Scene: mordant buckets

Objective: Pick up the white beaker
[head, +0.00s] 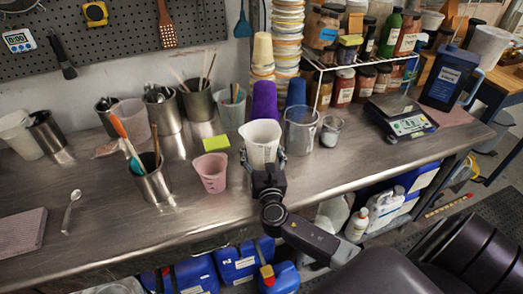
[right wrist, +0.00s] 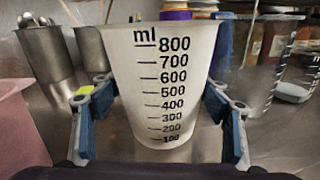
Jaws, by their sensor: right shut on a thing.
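The white beaker (head: 261,138), a tapered translucent cup, is upright near the middle of the metal bench. In the right wrist view the beaker (right wrist: 165,85) fills the centre, its black ml scale facing me. My right gripper (head: 265,162) is shut on it, with one blue-padded finger on each side. The fingers of the right gripper (right wrist: 158,112) hold its sides in the wrist view. Its base is partly hidden by the gripper in the head view, so I cannot tell whether it touches the bench. My left gripper is not in view.
A pink beaker (head: 211,172) stands close to the left, with a yellow sticky pad (head: 216,143) behind it. A clear glass beaker (head: 300,130) stands close to the right. Purple cups (head: 264,101) are behind. A digital scale (head: 400,117) is farther right. The bench's front right is clear.

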